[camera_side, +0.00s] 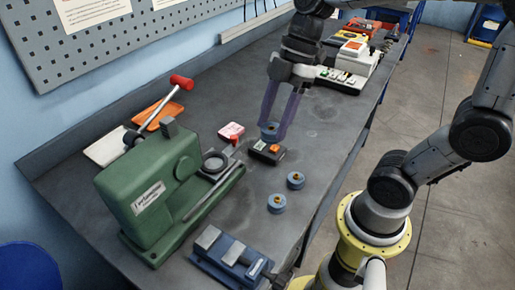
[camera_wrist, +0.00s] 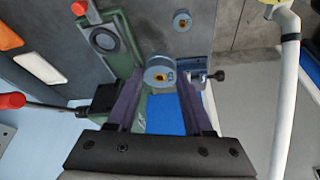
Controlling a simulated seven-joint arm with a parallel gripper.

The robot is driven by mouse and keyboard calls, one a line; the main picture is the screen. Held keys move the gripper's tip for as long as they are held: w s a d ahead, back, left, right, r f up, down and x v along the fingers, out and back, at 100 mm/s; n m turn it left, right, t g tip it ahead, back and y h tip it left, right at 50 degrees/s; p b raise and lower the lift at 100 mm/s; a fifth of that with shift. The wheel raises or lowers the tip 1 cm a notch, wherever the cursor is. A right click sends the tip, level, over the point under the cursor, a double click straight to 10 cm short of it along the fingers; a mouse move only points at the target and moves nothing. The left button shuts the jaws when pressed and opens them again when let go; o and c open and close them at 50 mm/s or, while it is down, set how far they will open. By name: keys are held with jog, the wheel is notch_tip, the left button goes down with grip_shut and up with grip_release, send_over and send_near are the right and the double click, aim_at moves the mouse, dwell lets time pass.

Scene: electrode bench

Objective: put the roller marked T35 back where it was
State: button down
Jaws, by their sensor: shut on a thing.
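My gripper (camera_side: 273,128) has two purple fingers pointing down and is shut on a blue-grey roller (camera_side: 269,133). In the wrist view the held roller (camera_wrist: 160,76) shows its round face with a brass-coloured centre and a small marking too blurred to read for sure. Two similar blue rollers stand on the bench, one nearer the box (camera_side: 295,180) and one nearer the blue vise (camera_side: 277,203). Their markings are not readable.
A green machine (camera_side: 170,190) with a red-knobbed lever stands left of my gripper. A blue vise (camera_side: 232,260) sits at the front edge. White equipment (camera_side: 345,75) stands farther back. The bench around the two loose rollers is clear.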

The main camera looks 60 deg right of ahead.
jog(key=s+d+f, duration=0.3)
jog(key=s+f, duration=0.1)
jog(key=s, duration=0.7)
jog(key=shift+m, duration=0.3)
jog(key=w+f, duration=0.3)
jog(key=w, duration=0.1)
jog(key=w+a+f, duration=0.1)
jog(key=w+f, duration=0.2)
jog(key=w, duration=0.2)
jog(key=w+f, duration=0.4)
jog(key=shift+w+a, duration=0.2)
jog(key=shift+w, duration=0.1)
jog(key=shift+w+f, duration=0.15)
jog(key=shift+f, duration=1.45)
jog(key=shift+f, duration=0.15)
jog(key=shift+c, duration=1.5)
grip_release()
